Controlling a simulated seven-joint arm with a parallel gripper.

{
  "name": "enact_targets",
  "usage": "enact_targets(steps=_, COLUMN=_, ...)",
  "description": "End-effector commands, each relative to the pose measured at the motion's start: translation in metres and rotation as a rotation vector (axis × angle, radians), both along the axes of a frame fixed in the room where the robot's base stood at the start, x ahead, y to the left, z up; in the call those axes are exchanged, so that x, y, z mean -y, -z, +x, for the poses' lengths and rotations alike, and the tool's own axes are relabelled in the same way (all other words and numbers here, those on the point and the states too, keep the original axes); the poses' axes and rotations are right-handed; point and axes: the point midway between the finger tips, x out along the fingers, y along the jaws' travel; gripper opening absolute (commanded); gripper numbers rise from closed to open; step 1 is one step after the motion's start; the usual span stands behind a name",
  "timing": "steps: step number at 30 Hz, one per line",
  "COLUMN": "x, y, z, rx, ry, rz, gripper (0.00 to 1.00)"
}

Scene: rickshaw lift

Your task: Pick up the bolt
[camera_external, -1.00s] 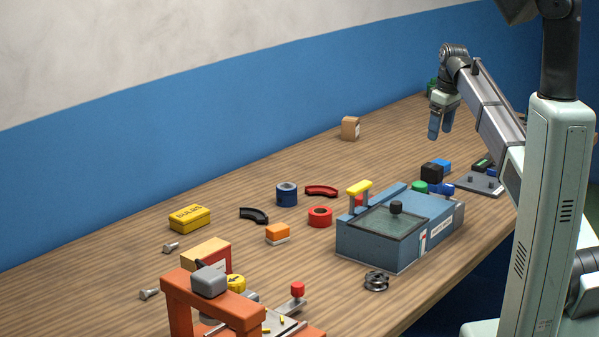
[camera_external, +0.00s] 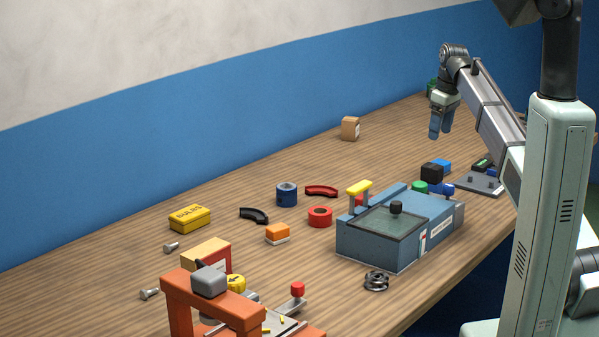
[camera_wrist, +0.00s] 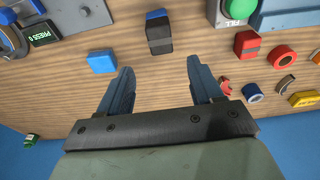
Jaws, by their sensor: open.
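Two grey metal bolts lie on the wooden table at the left in the external view. One bolt (camera_external: 171,247) lies below the yellow box, and the other bolt (camera_external: 149,294) lies nearer the front, left of the orange frame. My gripper (camera_external: 440,135) is raised above the far right part of the table, well away from both bolts. In the wrist view my gripper (camera_wrist: 160,85) has its two blue fingers apart with nothing between them. I cannot make out a bolt in the wrist view.
A blue machine box (camera_external: 390,238) stands between my gripper and the bolts. An orange frame (camera_external: 180,305), a yellow box (camera_external: 189,219), an orange-white block (camera_external: 277,234) and a blue roll (camera_external: 287,194) stand around the left and middle. The back middle of the table is mostly clear.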

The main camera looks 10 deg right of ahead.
Motion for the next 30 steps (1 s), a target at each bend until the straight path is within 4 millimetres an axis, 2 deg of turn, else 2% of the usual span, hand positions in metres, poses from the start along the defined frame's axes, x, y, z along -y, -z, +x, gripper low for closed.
enact_targets(steps=1, x=0.0, y=0.0, z=0.0, rx=0.0, ry=0.0, rz=0.0, gripper=0.6)
enact_targets(steps=6, x=0.0, y=0.0, z=0.0, rx=0.0, ry=0.0, rz=0.0, gripper=0.44)
enact_targets(steps=14, x=-0.002, y=0.0, z=0.0, rx=0.0, ry=-0.003, rz=0.0, gripper=0.43)
enact_targets(steps=17, x=-0.016, y=0.0, z=-0.002, rx=0.0, ry=-0.021, rz=0.0, gripper=0.43)
enact_targets(steps=20, x=-0.045, y=0.0, z=-0.006, rx=0.0, ry=-0.061, rz=0.0, gripper=0.43)
enact_targets(steps=30, x=-0.193, y=0.006, z=-0.046, rx=-0.008, ry=-0.262, rz=-0.002, gripper=0.43)
